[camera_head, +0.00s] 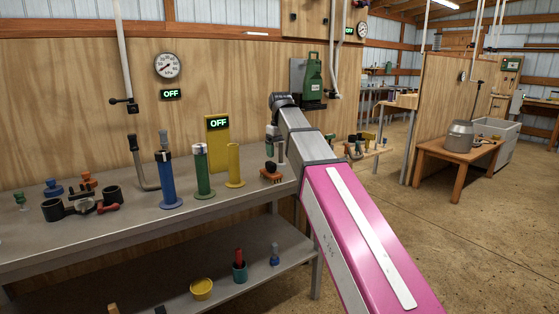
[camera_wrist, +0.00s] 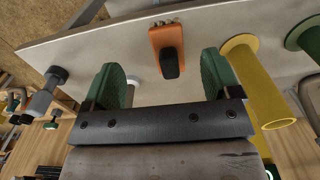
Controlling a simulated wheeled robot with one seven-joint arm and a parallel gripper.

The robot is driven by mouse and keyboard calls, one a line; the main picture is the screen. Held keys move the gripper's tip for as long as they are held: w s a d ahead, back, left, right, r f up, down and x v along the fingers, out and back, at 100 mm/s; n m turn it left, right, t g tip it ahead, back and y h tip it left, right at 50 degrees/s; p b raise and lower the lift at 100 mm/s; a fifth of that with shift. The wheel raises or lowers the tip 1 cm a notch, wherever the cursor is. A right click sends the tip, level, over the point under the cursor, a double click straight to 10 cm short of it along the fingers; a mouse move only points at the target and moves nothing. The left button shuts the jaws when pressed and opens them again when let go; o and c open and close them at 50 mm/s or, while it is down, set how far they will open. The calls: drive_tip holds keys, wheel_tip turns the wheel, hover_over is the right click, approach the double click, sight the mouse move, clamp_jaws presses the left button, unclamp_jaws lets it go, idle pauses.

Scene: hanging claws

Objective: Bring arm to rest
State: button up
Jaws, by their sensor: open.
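My arm (camera_head: 350,230), with a pink link, reaches from the lower right of the head view to the right end of the bench. My gripper (camera_head: 275,148) points down there; in the wrist view (camera_wrist: 163,82) its two green fingers are wide apart with nothing held between them. An orange brush-like object with a dark top (camera_head: 271,173) lies on the bench just below the gripper. It also shows in the wrist view (camera_wrist: 166,45), beyond the gap between the fingers and apart from both.
The grey bench (camera_head: 110,232) holds a yellow cylinder (camera_head: 235,166), green cylinder (camera_head: 203,172) and blue cylinder (camera_head: 169,180) left of the gripper. The yellow one stands close to a finger in the wrist view (camera_wrist: 255,85). A wooden wall (camera_head: 60,100) stands behind; open floor (camera_head: 460,240) lies right.

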drive_tip(key=s+d+f+m, duration=0.2)
drive_tip(key=s+d+f, duration=0.4)
drive_tip(key=f, duration=0.8)
drive_tip(key=s+d+f+m, duration=0.2)
drive_tip(key=s+d+f, duration=0.4)
drive_tip(key=f, duration=0.8)
drive_tip(key=s+d+f+m, duration=0.2)
drive_tip(key=s+d+f, duration=0.4)
drive_tip(key=f, duration=0.7)
drive_tip(key=shift+s+d+f, duration=0.2)
drive_tip(key=shift+d+f, duration=0.05)
drive_tip(key=shift+f, duration=0.15)
